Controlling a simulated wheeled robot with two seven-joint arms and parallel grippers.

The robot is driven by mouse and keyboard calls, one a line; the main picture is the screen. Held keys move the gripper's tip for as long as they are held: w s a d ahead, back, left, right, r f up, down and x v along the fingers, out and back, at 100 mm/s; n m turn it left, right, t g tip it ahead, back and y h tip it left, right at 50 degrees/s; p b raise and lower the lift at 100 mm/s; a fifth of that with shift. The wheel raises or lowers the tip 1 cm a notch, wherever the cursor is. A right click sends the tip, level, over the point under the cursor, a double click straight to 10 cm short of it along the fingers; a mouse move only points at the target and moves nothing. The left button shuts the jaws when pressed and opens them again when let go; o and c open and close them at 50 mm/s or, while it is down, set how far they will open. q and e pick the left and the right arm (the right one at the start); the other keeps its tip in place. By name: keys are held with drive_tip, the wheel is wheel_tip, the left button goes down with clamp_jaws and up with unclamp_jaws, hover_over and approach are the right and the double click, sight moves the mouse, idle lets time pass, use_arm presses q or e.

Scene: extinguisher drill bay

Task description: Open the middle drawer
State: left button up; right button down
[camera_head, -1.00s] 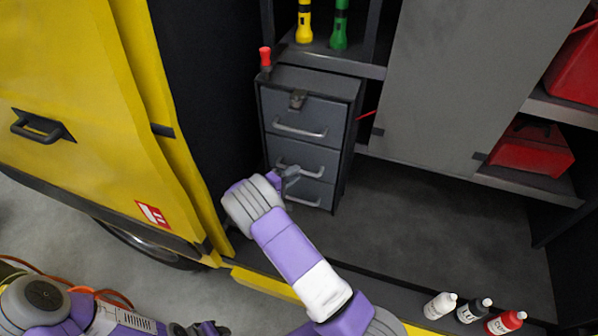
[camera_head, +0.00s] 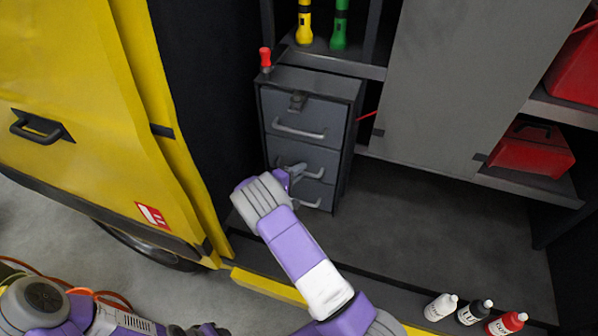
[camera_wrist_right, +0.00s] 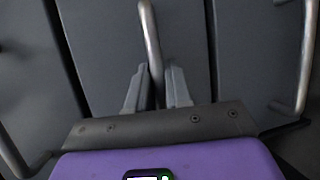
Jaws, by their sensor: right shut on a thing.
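The grey drawer cabinet (camera_head: 351,95) stands at the centre of the head view with three drawers, one above another. The middle drawer (camera_head: 282,152) looks closed, level with its neighbours. My right gripper (camera_head: 298,170) is at its handle (camera_head: 318,175) and partly hides it. In the right wrist view the fingers of the gripper (camera_wrist_right: 157,90) are on either side of the bar handle (camera_wrist_right: 149,35), shut on it. My left gripper (camera_head: 208,329) is at the bottom edge of the head view, far from the cabinet; its fingers are too small to judge.
The top drawer (camera_head: 318,112) and bottom drawer (camera_head: 317,192) have similar bar handles. A red-topped item (camera_head: 265,58) stands on the cabinet. A yellow door panel (camera_head: 80,80) is at left. Several bottles stand at lower right. The dark floor (camera_head: 430,220) right of the cabinet is clear.

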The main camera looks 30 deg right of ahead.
drive_tip(key=s+a, duration=1.4)
drive_tip(key=a, duration=0.2)
drive_tip(key=shift+a+b, duration=0.3)
drive_tip(key=shift+s, duration=0.1)
drive_tip(key=c, duration=1.4)
unclamp_jaws()
drive_tip(key=v, duration=0.7)
drive_tip(key=shift+a+p, duration=0.3)
drive_tip(key=shift+p, duration=0.05)
